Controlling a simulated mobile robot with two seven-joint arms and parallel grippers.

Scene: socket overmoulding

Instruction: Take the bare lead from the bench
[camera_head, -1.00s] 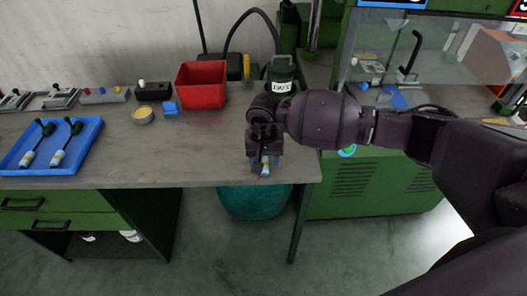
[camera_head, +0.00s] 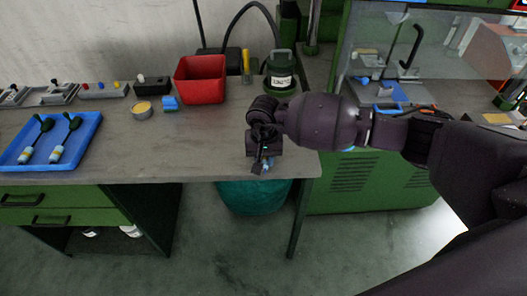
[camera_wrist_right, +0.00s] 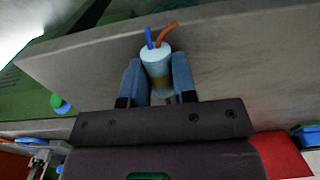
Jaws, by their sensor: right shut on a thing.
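The bare lead (camera_wrist_right: 157,65) is a pale white-blue cylinder with one blue and one orange-brown wire end, seen in the right wrist view. My right gripper (camera_wrist_right: 157,80) is shut on it, with a blue finger on each side. In the head view my right gripper (camera_head: 261,163) is at the bench's front edge, near its right corner, pointing down. The lead is mostly hidden there. Its exact height over the bench (camera_head: 200,150) is hard to tell. My left gripper is not in view.
A blue tray (camera_head: 91,128) holding two dark green-ended leads lies at the left. A red bin (camera_head: 201,80), a yellow-topped tin (camera_head: 142,109) and a dark green pot (camera_head: 281,72) stand behind. A teal bin (camera_head: 250,198) is below the edge. The bench middle is clear.

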